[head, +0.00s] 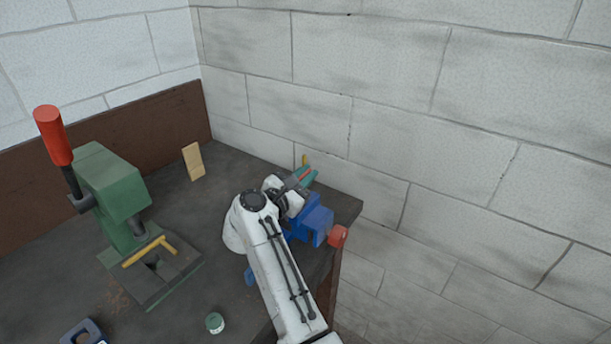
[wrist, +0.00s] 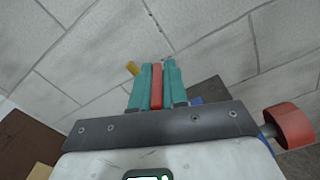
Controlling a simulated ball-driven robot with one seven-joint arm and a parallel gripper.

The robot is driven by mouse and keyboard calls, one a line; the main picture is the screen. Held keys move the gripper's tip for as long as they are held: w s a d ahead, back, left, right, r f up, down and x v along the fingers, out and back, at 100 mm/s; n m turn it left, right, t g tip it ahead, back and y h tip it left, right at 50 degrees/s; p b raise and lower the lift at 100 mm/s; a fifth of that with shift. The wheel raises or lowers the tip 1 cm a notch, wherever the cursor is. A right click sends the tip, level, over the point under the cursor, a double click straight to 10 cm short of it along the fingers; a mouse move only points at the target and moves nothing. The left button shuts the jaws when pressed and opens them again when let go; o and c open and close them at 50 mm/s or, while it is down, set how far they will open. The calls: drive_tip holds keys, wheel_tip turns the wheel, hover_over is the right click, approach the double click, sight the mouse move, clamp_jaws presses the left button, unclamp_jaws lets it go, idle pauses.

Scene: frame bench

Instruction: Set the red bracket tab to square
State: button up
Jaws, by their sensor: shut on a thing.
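The red bracket tab (wrist: 157,86) is a narrow red strip standing between the teal fingers of my gripper (wrist: 158,68) in the wrist view. The fingers press it from both sides. In the head view a bit of the red tab (head: 304,172) shows at my gripper (head: 307,176), above the far end of the blue vise (head: 312,220). A small yellow piece (head: 305,159) shows just beyond the fingers, and in the wrist view it is to their left (wrist: 132,68). The rest of the bracket is hidden behind my gripper and arm, so the tab's angle cannot be told.
A red knob (head: 338,236) sticks out from the vise past the bench edge. A green press (head: 110,185) with a red-handled lever stands on the left. A wooden block (head: 193,161), a green jar (head: 215,323) and a dark blue item (head: 83,332) rest on the bench.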

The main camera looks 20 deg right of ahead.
clamp_jaws()
drive_tip(key=shift+w+a+n+b, duration=0.3)
drive_tip(key=shift+w+n+b, duration=0.05)
drive_tip(key=shift+n+b, duration=0.25)
drive_tip(key=shift+w+a+r+n+b, duration=0.1)
drive_tip(key=shift+w+a+n+b, duration=0.25)
drive_tip(key=shift+n, duration=0.4)
drive_tip(key=shift+w+a+r+n+b, duration=0.1)
drive_tip(key=shift+w+n+b, duration=0.25)
drive_tip(key=shift+n, duration=0.4)
drive_tip(key=o, duration=0.6)
unclamp_jaws()
drive_tip(key=b+v, duration=0.2)
drive_tip(key=v, duration=0.8)
drive_tip(key=shift+s+a, duration=0.25)
drive_tip(key=shift+a, duration=0.05)
